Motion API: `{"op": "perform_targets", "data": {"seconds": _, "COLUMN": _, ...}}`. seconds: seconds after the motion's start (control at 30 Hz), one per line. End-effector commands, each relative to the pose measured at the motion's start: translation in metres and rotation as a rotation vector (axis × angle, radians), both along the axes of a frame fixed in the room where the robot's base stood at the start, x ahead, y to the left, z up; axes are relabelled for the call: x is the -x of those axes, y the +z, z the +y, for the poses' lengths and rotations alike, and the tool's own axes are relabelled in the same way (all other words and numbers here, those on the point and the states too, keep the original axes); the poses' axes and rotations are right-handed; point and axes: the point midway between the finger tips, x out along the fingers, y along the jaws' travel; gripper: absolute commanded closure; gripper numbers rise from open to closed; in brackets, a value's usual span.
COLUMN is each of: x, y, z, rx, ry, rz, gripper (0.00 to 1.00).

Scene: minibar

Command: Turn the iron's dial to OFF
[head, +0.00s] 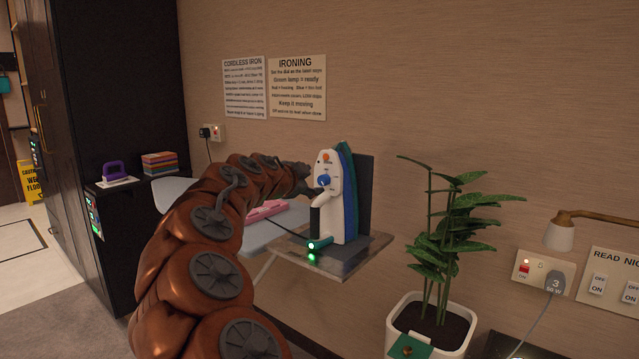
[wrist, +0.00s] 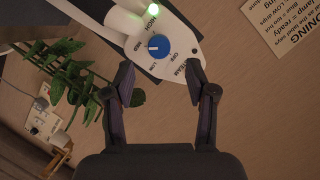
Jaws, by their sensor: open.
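The iron (head: 333,213) stands upright on a stand at the end of the ironing board, its white body facing my arm. Its blue dial (head: 323,180) is on the upper part, below an orange button. In the wrist view the dial (wrist: 159,46) has a small white mark on its left side, toward MED; its exact setting is hard to tell. LOW and OFF are printed on the side nearer my gripper. A green lamp (wrist: 151,11) glows beyond it. My gripper (wrist: 160,70) is open and empty, its fingertips either side of and slightly short of the dial.
The ironing board (head: 262,236) carries a pink folded cloth (head: 266,211). A potted plant (head: 440,250) stands right of the iron. Two signs (head: 297,88) hang on the wall behind. A dark cabinet (head: 110,150) is left. A wall lamp (head: 561,236) and switches are far right.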

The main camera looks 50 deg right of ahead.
Motion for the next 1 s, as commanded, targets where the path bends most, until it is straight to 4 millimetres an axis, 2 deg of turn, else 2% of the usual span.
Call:
{"op": "perform_targets", "data": {"seconds": 0.2, "x": -0.006, "y": -0.009, "z": -0.03, "rx": -0.004, "ry": -0.005, "rz": 0.001, "gripper": 0.44}}
{"op": "perform_targets", "data": {"seconds": 0.4, "x": -0.012, "y": -0.014, "z": -0.046, "rx": -0.004, "ry": -0.002, "rz": 0.002, "gripper": 0.44}}
{"op": "perform_targets", "data": {"seconds": 0.83, "x": -0.014, "y": -0.015, "z": -0.052, "rx": -0.002, "ry": -0.002, "rz": 0.001, "gripper": 0.44}}
{"op": "perform_targets", "data": {"seconds": 1.0, "x": -0.014, "y": -0.015, "z": -0.052, "rx": -0.002, "ry": -0.002, "rz": 0.001, "gripper": 0.61}}
